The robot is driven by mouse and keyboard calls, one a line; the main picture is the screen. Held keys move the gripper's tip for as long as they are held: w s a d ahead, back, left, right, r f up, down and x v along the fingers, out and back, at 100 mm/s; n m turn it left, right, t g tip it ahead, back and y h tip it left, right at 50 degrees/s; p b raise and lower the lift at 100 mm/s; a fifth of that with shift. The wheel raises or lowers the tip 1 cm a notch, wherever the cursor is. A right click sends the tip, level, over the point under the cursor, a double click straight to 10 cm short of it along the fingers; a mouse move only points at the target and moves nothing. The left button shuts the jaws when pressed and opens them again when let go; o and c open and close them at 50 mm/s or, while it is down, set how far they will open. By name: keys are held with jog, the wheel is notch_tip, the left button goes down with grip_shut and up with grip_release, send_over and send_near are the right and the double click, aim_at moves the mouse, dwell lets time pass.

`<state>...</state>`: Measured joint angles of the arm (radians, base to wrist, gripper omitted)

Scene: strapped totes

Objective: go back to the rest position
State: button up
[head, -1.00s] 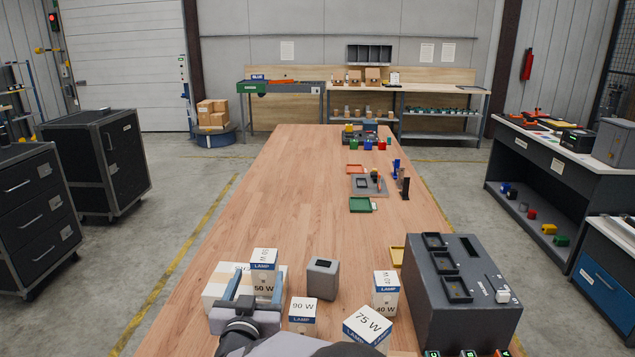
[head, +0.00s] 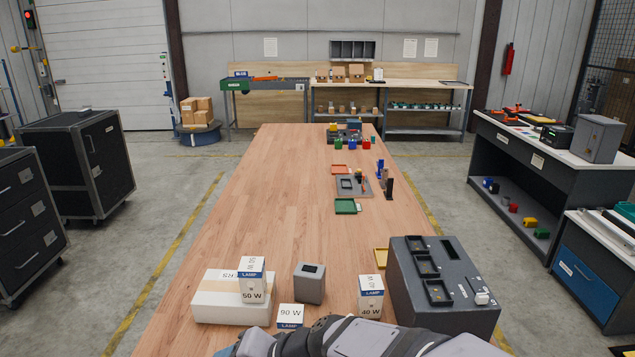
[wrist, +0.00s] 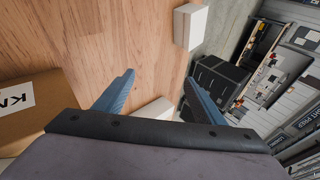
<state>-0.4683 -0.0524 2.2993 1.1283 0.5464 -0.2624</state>
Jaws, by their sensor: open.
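My gripper shows in the wrist view (wrist: 160,92) with its two blue fingers spread and nothing between them. In the head view my arm lies low across the bottom edge, and the fingertips cannot be made out clearly. The white-and-blue 50 W lamp box (head: 252,282) stands upright on the right end of a long pale carton (head: 215,302), clear of my arm. The 90 W lamp box (head: 290,316) is partly hidden behind my arm. The 40 W lamp box (head: 371,295) stands further right.
A grey block with a dark top recess (head: 310,284) stands between the lamp boxes. A large dark grey housing with trays (head: 455,296) fills the right front. Small trays, including a green one (head: 346,206), lie farther back. The table's (head: 240,190) left and middle are bare.

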jog(key=s+d+f+g+h+p, duration=0.1)
jog(key=s+d+f+h, duration=0.1)
jog(key=d, duration=0.7)
jog(key=s+d+f+n+g+h+p, duration=0.1)
jog(key=s+d+f+h, duration=0.2)
jog(key=d, duration=0.7)
jog(key=s+d+f+n+g+h+p, duration=0.1)
jog(key=s+d+f+h, duration=0.2)
jog(key=d, duration=0.7)
jog(key=shift+s+d, duration=0.1)
jog(key=shift+s, duration=0.6)
